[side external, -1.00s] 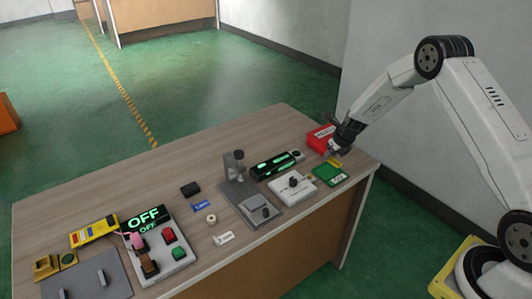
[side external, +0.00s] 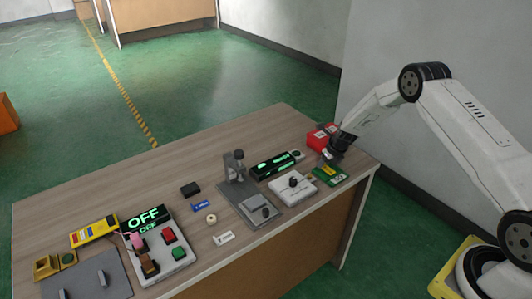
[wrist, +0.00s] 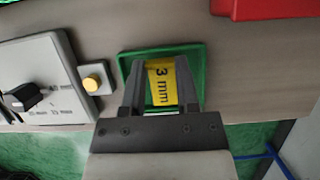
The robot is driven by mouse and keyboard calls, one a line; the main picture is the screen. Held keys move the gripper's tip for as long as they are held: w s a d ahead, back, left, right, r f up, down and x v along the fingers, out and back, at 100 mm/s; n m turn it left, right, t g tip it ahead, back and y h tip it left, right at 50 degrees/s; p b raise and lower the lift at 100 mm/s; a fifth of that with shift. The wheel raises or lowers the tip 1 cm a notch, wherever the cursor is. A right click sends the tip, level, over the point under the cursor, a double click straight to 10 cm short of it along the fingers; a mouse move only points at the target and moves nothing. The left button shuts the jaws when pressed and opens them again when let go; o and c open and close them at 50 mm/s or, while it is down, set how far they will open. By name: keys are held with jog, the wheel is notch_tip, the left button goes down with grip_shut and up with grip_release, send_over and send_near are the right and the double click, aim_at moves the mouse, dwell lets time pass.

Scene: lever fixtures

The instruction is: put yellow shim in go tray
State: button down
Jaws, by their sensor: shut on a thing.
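The yellow shim (wrist: 161,85), marked "3 mm", is between the two fingers of my gripper (wrist: 161,92) in the wrist view. My gripper is shut on it. The green go tray (wrist: 196,55) lies directly behind the shim in that view, so the shim is over or in the tray; whether it touches the tray floor I cannot tell. In the side view my gripper (side external: 334,156) is low at the tray's back edge, and the green tray (side external: 333,178) shows in front of it. The shim is mostly hidden there.
A red tray (side external: 318,137) stands just behind the green one. A white box with a black knob (side external: 292,187) and a small yellow button (wrist: 92,82) are left of the green tray. A gauge stand (side external: 240,190) and a lit display (side external: 272,165) are farther left.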

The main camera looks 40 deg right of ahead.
jog(key=shift+f, duration=0.25)
jog(key=shift+s+f, duration=0.1)
jog(key=shift+f, duration=0.5)
jog(key=shift+c, duration=1.8)
grip_release()
jog(key=shift+r, duration=1.05)
jog(key=v, duration=1.1)
jog(key=shift+s, duration=0.15)
